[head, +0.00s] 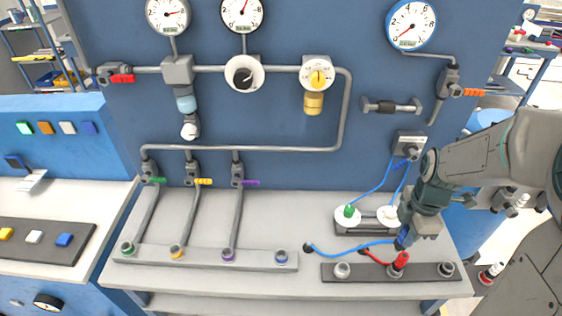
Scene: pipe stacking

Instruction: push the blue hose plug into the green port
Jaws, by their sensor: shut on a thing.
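My gripper (408,232), at the end of the arm reaching in from the right, points down above the right part of the bench. It is shut on the blue hose plug (402,241), which is partly hidden by the fingers. The blue hose (345,245) runs left from the plug to an end on the bench. A green fitting (349,210) stands on a white disc to the left of my gripper. A green-ringed port (128,247) sits at the left end of the grey rail, far from my gripper. The plug is apart from both green items.
A dark strip (425,271) at the bench front holds grey sockets and a red plug (400,260) with a red hose, just below my gripper. A second white disc (388,213) is close beside the gripper. Pipes and gauges cover the blue wall behind. The bench middle is clear.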

